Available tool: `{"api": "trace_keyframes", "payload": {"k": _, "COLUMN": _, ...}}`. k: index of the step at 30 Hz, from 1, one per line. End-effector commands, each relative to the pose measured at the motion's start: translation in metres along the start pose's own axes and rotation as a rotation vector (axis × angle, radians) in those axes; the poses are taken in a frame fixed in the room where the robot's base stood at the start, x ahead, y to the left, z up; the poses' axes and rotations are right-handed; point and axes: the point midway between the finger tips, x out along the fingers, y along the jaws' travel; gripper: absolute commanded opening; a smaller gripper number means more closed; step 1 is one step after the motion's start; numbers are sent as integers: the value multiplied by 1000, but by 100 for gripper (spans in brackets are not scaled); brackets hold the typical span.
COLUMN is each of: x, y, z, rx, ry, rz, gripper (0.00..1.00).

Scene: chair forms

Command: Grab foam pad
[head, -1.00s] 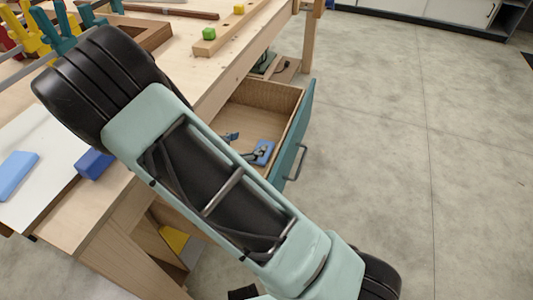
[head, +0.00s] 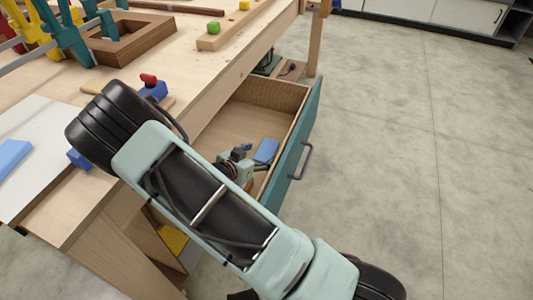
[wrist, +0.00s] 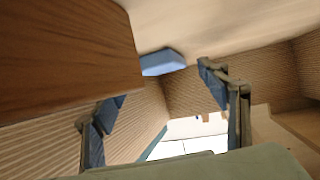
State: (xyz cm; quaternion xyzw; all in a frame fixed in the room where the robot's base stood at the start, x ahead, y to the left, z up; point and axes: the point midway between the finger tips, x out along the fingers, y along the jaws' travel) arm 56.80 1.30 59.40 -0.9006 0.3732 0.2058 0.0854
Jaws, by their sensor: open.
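A flat blue foam pad (head: 266,150) lies on the floor of the open drawer, near its front panel. The pad also shows in the wrist view (wrist: 163,62), beyond my fingers and between them from side to side. My gripper (head: 244,152) is inside the drawer opening, just left of the pad in the head view. In the wrist view, my gripper (wrist: 157,88) has its two blue-padded fingers wide apart, with nothing between them. The pad appears apart from the fingers. My forearm hides part of the drawer's near side in the head view.
The wooden drawer (head: 302,120) has a teal front (head: 296,148) and tall walls close around my gripper. The workbench edge overhangs the drawer's left side. Another blue pad (head: 12,156) lies on a white sheet on the bench. The floor to the right is clear.

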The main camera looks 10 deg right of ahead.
Motion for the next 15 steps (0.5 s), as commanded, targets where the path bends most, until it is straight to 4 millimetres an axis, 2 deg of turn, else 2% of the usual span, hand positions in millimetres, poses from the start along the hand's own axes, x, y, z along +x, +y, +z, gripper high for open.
{"api": "trace_keyframes", "payload": {"k": 1, "x": 11, "y": 1, "z": 3, "rx": -1, "ry": 1, "rz": 2, "gripper": 68}}
{"api": "trace_keyframes", "payload": {"k": 4, "x": 22, "y": 0, "z": 2, "rx": 1, "ry": 1, "rz": 1, "gripper": 68}}
{"api": "trace_keyframes", "payload": {"k": 11, "x": 23, "y": 0, "z": 0, "rx": 0, "ry": 0, "rz": -1, "gripper": 68}}
{"api": "trace_keyframes", "payload": {"k": 15, "x": 23, "y": 0, "z": 0, "rx": 0, "ry": 0, "rz": -1, "gripper": 54}}
